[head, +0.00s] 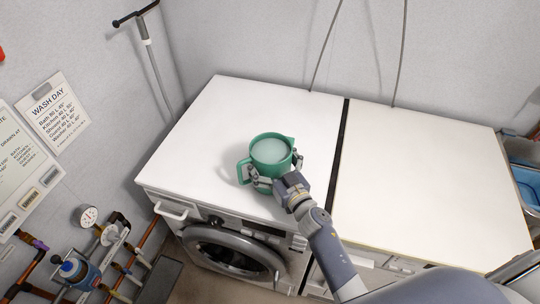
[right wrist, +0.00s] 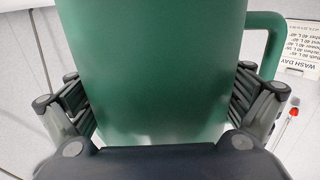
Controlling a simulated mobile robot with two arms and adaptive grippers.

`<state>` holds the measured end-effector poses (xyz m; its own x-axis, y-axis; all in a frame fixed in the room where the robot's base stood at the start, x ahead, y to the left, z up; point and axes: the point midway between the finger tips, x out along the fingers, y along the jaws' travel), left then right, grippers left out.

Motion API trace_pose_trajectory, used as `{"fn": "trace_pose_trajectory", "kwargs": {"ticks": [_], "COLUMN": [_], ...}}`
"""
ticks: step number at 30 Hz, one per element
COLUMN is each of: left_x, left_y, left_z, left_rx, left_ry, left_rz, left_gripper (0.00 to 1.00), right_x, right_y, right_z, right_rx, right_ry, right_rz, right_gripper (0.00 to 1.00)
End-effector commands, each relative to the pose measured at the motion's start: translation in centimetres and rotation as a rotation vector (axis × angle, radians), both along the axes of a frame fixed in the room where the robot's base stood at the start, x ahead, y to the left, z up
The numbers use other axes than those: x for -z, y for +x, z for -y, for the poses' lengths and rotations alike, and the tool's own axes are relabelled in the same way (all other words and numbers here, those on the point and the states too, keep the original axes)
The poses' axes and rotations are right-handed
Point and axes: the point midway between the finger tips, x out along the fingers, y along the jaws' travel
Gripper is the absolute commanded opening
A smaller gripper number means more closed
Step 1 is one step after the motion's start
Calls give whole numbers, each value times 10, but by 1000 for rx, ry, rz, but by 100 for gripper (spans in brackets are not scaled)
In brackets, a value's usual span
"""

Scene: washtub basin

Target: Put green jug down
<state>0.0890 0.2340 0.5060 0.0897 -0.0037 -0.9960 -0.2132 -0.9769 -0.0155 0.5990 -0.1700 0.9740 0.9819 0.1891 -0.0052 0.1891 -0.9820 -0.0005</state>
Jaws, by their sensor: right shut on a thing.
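The green jug (head: 270,152) is upright at the white top (head: 215,118) of the left-hand washing machine, with its handle toward the left and pale contents or a pale inside showing at its mouth. I cannot tell whether its base touches the top. My right gripper (head: 268,180) is shut around the lower body of the jug from the front right. In the right wrist view the green jug (right wrist: 155,70) fills the middle between both fingers, its handle at the right. My left gripper is not in view.
A second white top (head: 425,180) stands to the right, past a dark gap (head: 339,150). A blue basin (head: 522,165) is at the far right edge. Pipes and a gauge (head: 90,215) are at the lower left. The white top around the jug is clear.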

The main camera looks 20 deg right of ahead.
Motion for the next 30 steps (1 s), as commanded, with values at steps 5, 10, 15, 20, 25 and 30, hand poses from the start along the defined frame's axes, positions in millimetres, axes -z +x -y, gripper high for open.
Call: {"fn": "trace_pose_trajectory", "kwargs": {"ticks": [5,10,15,20,25,30], "left_x": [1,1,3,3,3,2], "left_y": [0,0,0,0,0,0], "left_z": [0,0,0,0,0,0], "left_rx": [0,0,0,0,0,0], "left_ry": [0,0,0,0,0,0], "left_rz": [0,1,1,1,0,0], "left_gripper": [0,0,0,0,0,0], "right_x": [-3,-3,6,6,6,5], "right_y": [2,2,0,0,0,-5], "right_z": [-1,-1,-1,-1,0,1], "right_rx": [-4,-4,-1,-1,-1,-1], "right_ry": [4,3,1,0,0,-1], "right_rz": [15,15,3,2,2,0], "right_gripper": [28,28,100,100,100,100]}}
